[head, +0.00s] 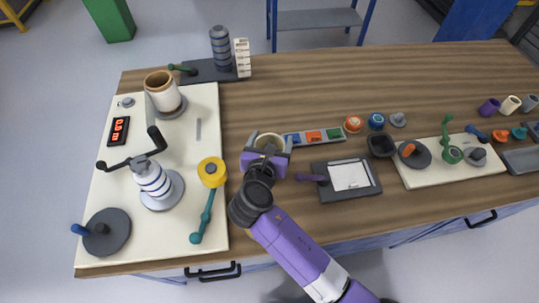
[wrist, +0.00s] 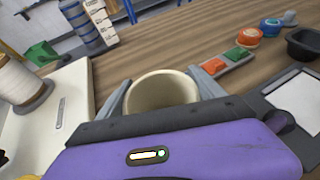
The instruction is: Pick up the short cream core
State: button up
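A short, wide cream core (wrist: 162,92), open at the top, stands upright between the two fingers of my gripper (wrist: 163,85) in the wrist view. One grey finger lies along its left side and the other along its right, both very close to it. I cannot tell whether they press on it. In the head view the cream core (head: 268,141) shows as a ring at the end of my gripper (head: 268,146), over the wooden bench. Its lower part is hidden behind my gripper, so I cannot tell whether it rests on the bench.
A cream board (head: 205,115) with spools and a crank lies left of my gripper. A strip of coloured blocks (head: 314,136) lies close on the right, with a dark framed plate (head: 350,178) nearer the front. Small cores (head: 510,104) stand far right.

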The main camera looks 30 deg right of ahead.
jog(key=c, duration=1)
jog(key=shift+r, duration=0.1)
